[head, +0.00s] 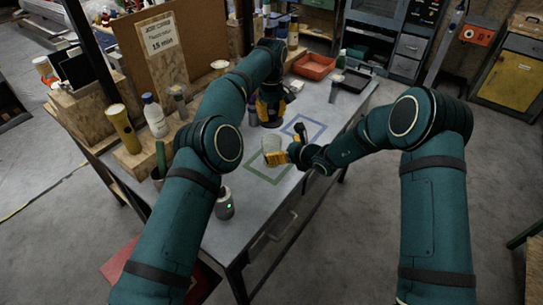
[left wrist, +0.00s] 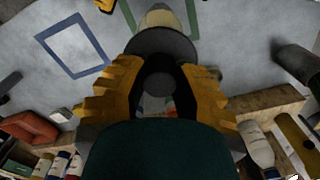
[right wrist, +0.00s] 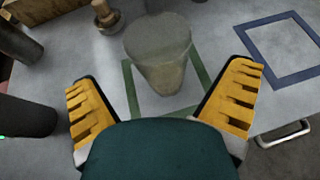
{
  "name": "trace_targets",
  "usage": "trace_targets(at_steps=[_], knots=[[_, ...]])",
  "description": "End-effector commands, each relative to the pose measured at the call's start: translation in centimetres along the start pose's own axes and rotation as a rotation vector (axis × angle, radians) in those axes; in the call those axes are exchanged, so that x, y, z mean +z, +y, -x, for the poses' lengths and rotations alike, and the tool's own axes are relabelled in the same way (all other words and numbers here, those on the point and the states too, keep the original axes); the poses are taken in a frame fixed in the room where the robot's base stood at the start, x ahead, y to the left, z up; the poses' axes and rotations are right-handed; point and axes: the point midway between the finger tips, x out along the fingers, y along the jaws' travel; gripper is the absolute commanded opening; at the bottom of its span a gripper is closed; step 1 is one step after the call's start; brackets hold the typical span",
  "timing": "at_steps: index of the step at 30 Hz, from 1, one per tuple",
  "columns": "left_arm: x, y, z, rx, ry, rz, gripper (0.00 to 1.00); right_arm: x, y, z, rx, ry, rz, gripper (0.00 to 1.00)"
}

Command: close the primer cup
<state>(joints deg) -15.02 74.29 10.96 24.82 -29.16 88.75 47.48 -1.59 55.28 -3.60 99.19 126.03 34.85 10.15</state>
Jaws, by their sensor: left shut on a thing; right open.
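The primer cup (right wrist: 158,62) is a pale, translucent cup, wider at the top. It stands upright at the green square outline (right wrist: 131,92) on the grey bench, and shows in the head view (head: 271,146). My right gripper (right wrist: 163,97) is open, its fingers apart on either side in front of the cup, not closed on it. My left gripper (head: 268,107) is above the bench, beyond the cup. In the left wrist view its fingers are shut on a dark grey round lid (left wrist: 160,42). The cup (left wrist: 160,18) shows partly behind that lid.
A blue square outline (head: 303,127) lies right of the cup. A dark cylinder with a green light (head: 225,204) stands near the front edge. A brass-coloured knobbed item (right wrist: 106,16) is behind the cup. Bottles and a yellow torch (head: 123,129) line the left shelf; red (head: 314,66) and black trays are at the back.

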Motion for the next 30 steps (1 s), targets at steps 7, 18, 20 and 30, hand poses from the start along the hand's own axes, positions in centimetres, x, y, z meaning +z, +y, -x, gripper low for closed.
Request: trace_targets(at_steps=[7, 18, 20, 30], knots=[[0.0, 0.0, 0.0, 0.000, 0.000, 0.000, 0.09, 0.0, 0.0, -3.9, 0.000, 0.000, 0.001, 1.00], [0.0, 0.0, 0.0, 0.000, 0.000, 0.000, 0.09, 0.0, 0.0, -5.6, 0.000, 0.000, -0.001, 1.00], [0.0, 0.0, 0.0, 0.000, 0.000, 0.000, 0.09, 0.0, 0.0, -5.5, 0.000, 0.000, -0.001, 1.00], [0.0, 0.0, 0.0, 0.000, 0.000, 0.000, 0.09, 0.0, 0.0, -5.5, 0.000, 0.000, 0.000, 0.28]])
